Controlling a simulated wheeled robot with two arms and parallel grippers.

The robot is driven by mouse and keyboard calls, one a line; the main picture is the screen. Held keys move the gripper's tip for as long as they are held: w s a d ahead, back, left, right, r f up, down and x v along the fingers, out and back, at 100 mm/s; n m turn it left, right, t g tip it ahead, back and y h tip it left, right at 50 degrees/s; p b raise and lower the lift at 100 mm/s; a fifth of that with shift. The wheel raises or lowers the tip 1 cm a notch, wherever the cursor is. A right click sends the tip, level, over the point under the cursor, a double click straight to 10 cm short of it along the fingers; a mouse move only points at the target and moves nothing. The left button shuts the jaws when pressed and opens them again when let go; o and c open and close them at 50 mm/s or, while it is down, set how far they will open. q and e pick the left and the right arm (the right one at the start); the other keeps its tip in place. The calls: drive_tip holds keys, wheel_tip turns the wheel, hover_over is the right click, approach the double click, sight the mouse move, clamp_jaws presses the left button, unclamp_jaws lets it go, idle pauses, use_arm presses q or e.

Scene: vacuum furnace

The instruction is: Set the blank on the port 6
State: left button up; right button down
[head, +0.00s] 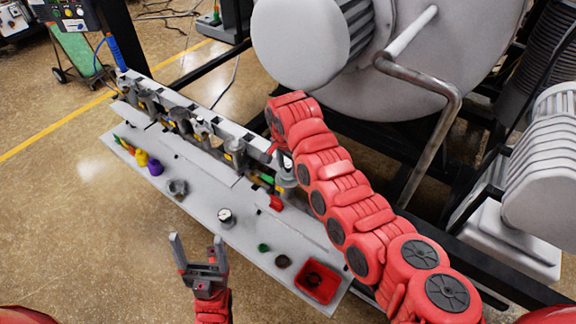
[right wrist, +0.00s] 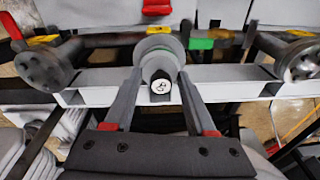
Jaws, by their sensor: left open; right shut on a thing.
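My right gripper (right wrist: 157,98) is shut on a round grey piece (right wrist: 157,52), which I take to be the blank, at the white manifold rail (right wrist: 100,78). A green ring shows at its edge. A small round white tag (right wrist: 160,87) with a dark mark, hard to read, sits just in front of it between the fingers. I cannot tell whether the blank is seated on the port. In the head view my red right arm hides most of that gripper, beside the rail's near end (head: 258,150). My left gripper (head: 197,240) is open and empty, left of the shelf.
A grey shelf (head: 210,195) under the rail holds a white-faced gauge (head: 226,216), a grey clamp (head: 177,187), coloured caps (head: 155,167) and a red tray (head: 318,283). Several metal fittings (head: 180,120) stand along the rail. The large furnace vessel fills the back right.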

drive_tip(key=shift+c, duration=0.7)
unclamp_jaws()
drive_tip(key=r+b, duration=0.2)
drive_tip(key=r, duration=0.1)
drive_tip(key=r+b, duration=0.1)
drive_tip(key=r, duration=0.1)
drive_tip(key=shift+s+a+r, duration=0.2)
drive_tip(key=shift+s+r, duration=0.05)
drive_tip(key=shift+s, duration=0.05)
wheel_tip(320, 180, up, 12)
drive_tip(key=s+b, duration=0.1)
drive_tip(key=shift+s+a, duration=0.2)
drive_tip(key=shift+s, duration=0.1)
drive_tip(key=shift+f, duration=0.15)
